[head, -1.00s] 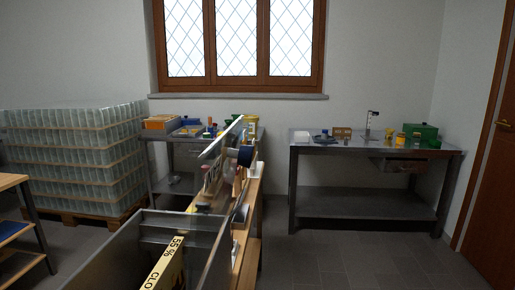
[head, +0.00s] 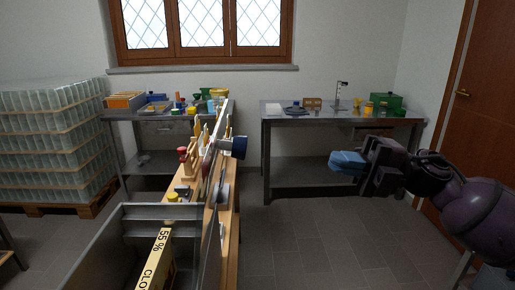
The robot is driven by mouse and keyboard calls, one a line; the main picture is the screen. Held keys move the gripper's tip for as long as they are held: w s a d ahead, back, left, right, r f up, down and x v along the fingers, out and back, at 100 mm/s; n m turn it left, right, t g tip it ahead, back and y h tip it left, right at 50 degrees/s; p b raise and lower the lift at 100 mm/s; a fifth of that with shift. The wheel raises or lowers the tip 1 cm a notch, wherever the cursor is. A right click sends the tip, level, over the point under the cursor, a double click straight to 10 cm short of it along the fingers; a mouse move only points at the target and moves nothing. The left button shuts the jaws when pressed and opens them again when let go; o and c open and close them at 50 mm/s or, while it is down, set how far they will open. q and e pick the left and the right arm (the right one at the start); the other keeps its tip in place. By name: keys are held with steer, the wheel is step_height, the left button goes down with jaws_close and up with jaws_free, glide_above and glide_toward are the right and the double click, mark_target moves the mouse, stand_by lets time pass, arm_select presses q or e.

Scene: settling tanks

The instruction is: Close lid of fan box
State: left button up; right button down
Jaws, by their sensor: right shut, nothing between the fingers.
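No box is plainly recognisable as the fan box. A thin grey panel (head: 208,163), seen nearly edge-on, stands over the long wooden bench; I cannot tell whether it is the lid. A dark blue round part (head: 239,147) sticks out to its right. My right gripper (head: 340,160), with blue fingertips, is shut and empty. It points left, in front of the right-hand table in the picture and well to the right of the panel and the round part. My left gripper is out of view.
An open grey tank (head: 130,211) with a yellow sign (head: 156,260) fills the lower left. The wooden bench (head: 232,220) runs away from me beside it. A metal table (head: 285,116) with small items stands behind. Tiled floor (head: 310,240) is clear right of the bench.

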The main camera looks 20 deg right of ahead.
steer(key=p+x, duration=0.1)
steer(key=x, duration=1.3)
steer(key=shift+p, duration=0.35)
steer(key=shift+r, duration=0.15)
steer(key=shift+w, duration=0.15)
